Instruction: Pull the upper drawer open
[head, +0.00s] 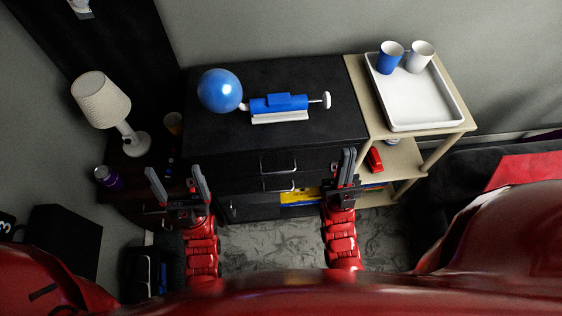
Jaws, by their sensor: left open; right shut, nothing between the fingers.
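The black cabinet (230,142) stands ahead against the wall. The upper drawer (238,166) is in its front below the top and looks closed, with a metal bar handle (279,166). A second drawer with a similar handle (279,185) sits just below. My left gripper (175,182) is open and empty, in front of the cabinet's left end, left of the handles. My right gripper (346,165) is shut with nothing in it, right of the handles near the cabinet's right end. Neither gripper touches a handle.
A blue ball (220,90) and a blue-white device (280,106) rest on the cabinet top. A wooden shelf unit (440,122) with a white tray (424,95) and two cups stands right. A lamp (102,95) stands left. Patterned floor (268,245) shows between my arms.

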